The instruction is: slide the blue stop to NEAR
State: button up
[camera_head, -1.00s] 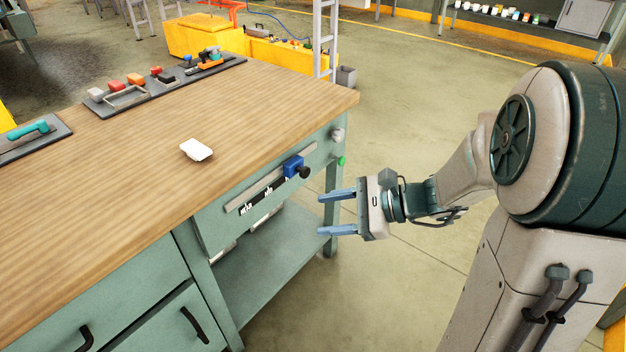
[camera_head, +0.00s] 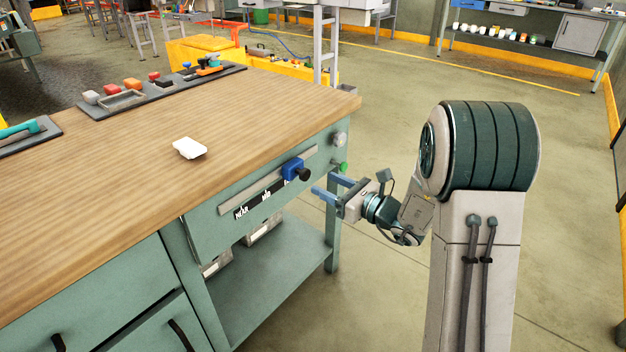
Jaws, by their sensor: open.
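The blue stop (camera_head: 292,168) sits near the right end of a grey rail (camera_head: 240,190) on the front of the workbench. A dark round knob (camera_head: 304,174) sticks out from it. A dark label strip (camera_head: 266,198) below the rail carries white words; the one at its left end appears to read NEAR, and the others are too small to read surely. My gripper (camera_head: 328,186) is open and empty, with two blue fingers pointing left toward the bench front. It is a little right of the blue stop and lower in the picture, apart from it.
A white object (camera_head: 189,148) lies on the wooden bench top (camera_head: 120,190). A grey tray (camera_head: 160,90) with blocks and tools stands at the back. A green button (camera_head: 343,167) and a round dial (camera_head: 340,139) are at the bench's right corner, close to my gripper. The floor at right is clear.

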aim_at(308, 175)
jog(key=shift+x, duration=2.75)
grip_shut()
jog(key=shift+d, duration=0.1)
